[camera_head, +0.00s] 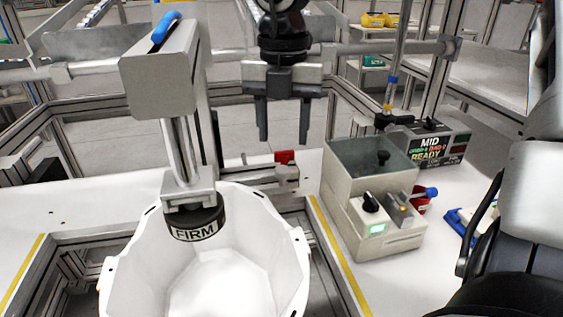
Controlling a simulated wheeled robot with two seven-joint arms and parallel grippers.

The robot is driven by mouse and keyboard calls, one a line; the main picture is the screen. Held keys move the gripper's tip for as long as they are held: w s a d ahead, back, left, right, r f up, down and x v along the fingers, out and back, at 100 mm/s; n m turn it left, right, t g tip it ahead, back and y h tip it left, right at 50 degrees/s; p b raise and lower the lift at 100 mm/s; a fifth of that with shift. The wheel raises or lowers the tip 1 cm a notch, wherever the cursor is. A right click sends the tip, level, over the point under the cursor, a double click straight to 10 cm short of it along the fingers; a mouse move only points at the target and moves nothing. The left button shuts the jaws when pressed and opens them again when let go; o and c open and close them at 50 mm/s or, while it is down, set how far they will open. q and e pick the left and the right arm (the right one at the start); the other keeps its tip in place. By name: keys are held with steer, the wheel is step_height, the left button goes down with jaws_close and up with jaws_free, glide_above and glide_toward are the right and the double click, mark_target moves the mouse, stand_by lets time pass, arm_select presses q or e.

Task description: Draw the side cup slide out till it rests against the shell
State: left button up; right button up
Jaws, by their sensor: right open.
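The white helmet shell (265,270) sits open side up in a metal frame at the lower middle. A dark round cup marked FIRM (195,225) hangs from a grey column at the shell's back rim; I cannot tell whether it touches. Behind the shell's right rear rim is a small grey slide block (280,174) with a red piece (285,157) on top, which looks like the side cup slide. Its cup face is not clear. My right gripper (284,133) points down, open and empty, above the red piece and apart from it. My left gripper is out of view.
A beige control box (375,215) with a black knob and green light stands right of the shell. Behind it is a display box (430,145) reading MID and READY. A grey head box with a blue lever (166,27) rises left of my gripper. Metal rails surround the frame.

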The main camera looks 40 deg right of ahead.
mark_target(283, 168)
step_height(283, 168, down, 7)
steer(key=shift+r, duration=0.1)
stand_by(0.3)
